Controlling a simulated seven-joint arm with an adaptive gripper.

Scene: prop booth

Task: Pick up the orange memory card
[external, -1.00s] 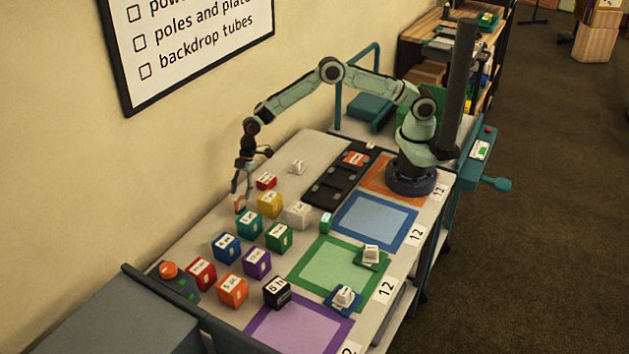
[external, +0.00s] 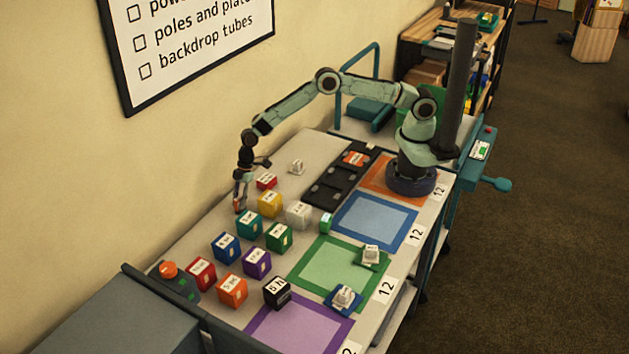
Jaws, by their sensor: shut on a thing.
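The orange memory card (external: 237,207) is small and mostly hidden by my fingers, at the far left of the table near the wall. My gripper (external: 240,204) points down and is shut on it, low at the table top. I cannot tell whether the card still touches the table. Another orange piece (external: 355,158) lies in the black tray (external: 325,196) near my base.
A teal block (external: 249,228), a yellow block (external: 270,207) and a red block (external: 266,182) stand close to my gripper. Several more coloured blocks stand nearer the front. Coloured mats, such as the blue one (external: 373,219), line the right side. The wall is close on the left.

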